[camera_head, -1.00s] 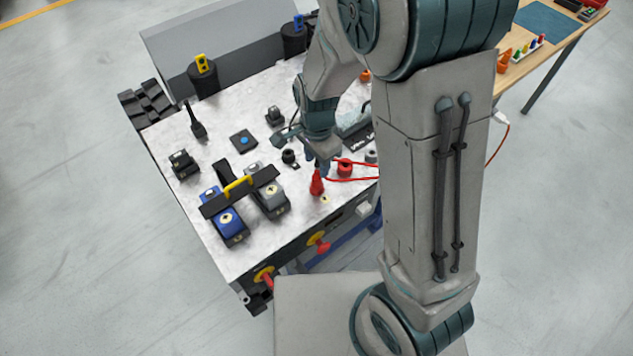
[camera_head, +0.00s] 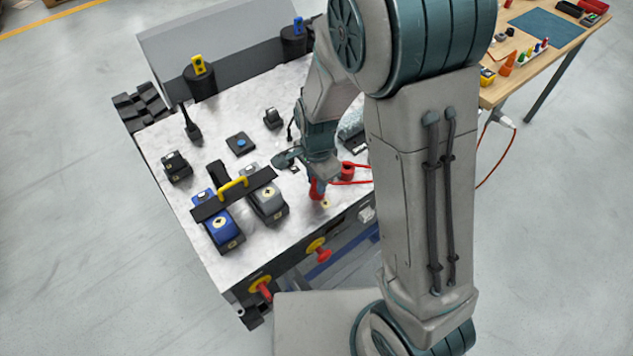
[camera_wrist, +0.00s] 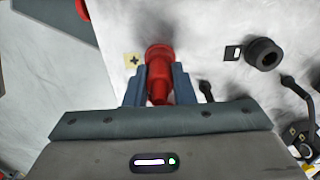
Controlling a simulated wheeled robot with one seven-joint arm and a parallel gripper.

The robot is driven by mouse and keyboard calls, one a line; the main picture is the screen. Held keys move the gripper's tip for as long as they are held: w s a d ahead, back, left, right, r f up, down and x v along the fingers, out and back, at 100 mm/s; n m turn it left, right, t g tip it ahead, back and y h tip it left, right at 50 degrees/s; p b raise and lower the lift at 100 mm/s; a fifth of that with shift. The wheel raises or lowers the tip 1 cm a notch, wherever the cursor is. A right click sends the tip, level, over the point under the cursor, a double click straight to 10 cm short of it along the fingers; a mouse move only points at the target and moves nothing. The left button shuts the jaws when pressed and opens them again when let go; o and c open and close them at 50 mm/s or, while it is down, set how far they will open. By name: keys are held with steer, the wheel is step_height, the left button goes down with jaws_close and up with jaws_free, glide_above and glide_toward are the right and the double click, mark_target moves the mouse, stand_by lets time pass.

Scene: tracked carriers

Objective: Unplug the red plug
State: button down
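The red plug (camera_wrist: 158,63) stands on the light worktop, near its front edge, beside a small cream tag with a black cross (camera_wrist: 132,61). In the wrist view my gripper (camera_wrist: 160,72) has one finger on each side of the plug, close to its body. The fingers look apart, and I cannot make out firm contact. In the head view the gripper (camera_head: 319,180) is low over the red plug (camera_head: 316,191) and hides its upper part. The plug's underside and its socket are hidden.
A red round part with a red cable (camera_head: 347,170) lies just right of the plug. Blue (camera_head: 222,229) and grey (camera_head: 267,207) blocks under a black bar with a yellow handle (camera_head: 233,188) stand left. Red-and-yellow knobs (camera_head: 318,246) stick out of the front.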

steer(key=shift+r, duration=0.1)
steer(key=shift+r+p, duration=1.15)
steer(key=shift+r, duration=0.15)
steer(key=shift+r, duration=0.1)
step_height(320, 180, up, 3)
steer(key=p, duration=0.3)
steer(key=shift+r, duration=0.2)
steer(key=c, duration=1.9)
jaws_free()
steer(key=shift+c, duration=1.4)
